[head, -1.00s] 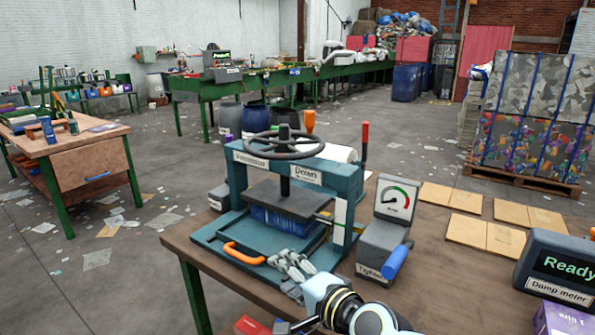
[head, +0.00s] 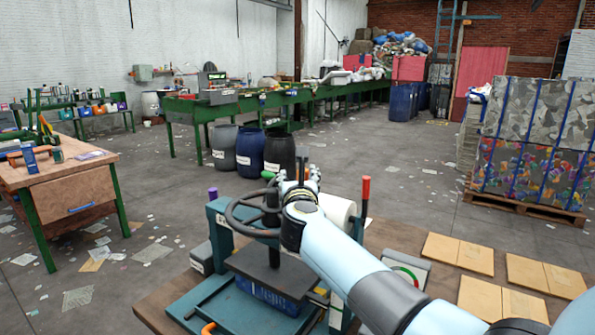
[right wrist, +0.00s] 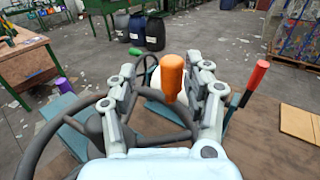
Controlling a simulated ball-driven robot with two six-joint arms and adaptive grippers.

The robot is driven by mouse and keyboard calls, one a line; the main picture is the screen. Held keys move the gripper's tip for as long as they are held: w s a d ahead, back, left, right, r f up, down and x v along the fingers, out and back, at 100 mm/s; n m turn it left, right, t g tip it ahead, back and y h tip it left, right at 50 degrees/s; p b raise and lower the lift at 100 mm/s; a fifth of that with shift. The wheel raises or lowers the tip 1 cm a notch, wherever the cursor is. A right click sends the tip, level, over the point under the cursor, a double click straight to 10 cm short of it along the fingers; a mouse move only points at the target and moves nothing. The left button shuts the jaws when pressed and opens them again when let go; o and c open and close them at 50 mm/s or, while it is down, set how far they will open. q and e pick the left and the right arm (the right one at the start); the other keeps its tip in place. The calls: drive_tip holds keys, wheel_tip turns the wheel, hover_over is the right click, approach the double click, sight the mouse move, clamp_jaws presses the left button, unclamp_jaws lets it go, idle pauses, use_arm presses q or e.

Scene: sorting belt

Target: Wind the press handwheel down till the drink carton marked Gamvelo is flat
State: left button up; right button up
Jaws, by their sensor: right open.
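The press handwheel (head: 238,216) is a dark ring above the teal press (head: 217,232). It also shows in the right wrist view (right wrist: 42,132). Its orange knob (right wrist: 172,78) stands upright between the fingers of my right gripper (right wrist: 167,72) there, with gaps on both sides. My right gripper (head: 300,178) is open at the wheel's far right side in the head view, where it hides the knob. A blue drink carton (head: 262,296) lies under the dark press plate (head: 275,272); it still has height, and its name is not readable. My left gripper is not in view.
A red-topped lever (head: 365,190) stands right of the wheel, beside a white roll (head: 337,208). My right arm partly covers the gauge box (head: 408,270). Flat cardboard pieces (head: 458,253) lie on the table at right. Green (head: 267,175) and purple (head: 212,192) knobs stand near the wheel.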

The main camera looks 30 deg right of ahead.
drive_tip(key=w+d, duration=0.1)
drive_tip(key=d, duration=0.1)
drive_tip(key=shift+w+d+f, duration=0.15)
drive_tip(key=shift+w+d, duration=0.55)
drive_tip(key=shift+w, duration=0.05)
drive_tip(key=shift+w+a, duration=0.1)
drive_tip(key=shift+c, duration=2.4)
drive_tip(key=c, duration=0.4)
clamp_jaws()
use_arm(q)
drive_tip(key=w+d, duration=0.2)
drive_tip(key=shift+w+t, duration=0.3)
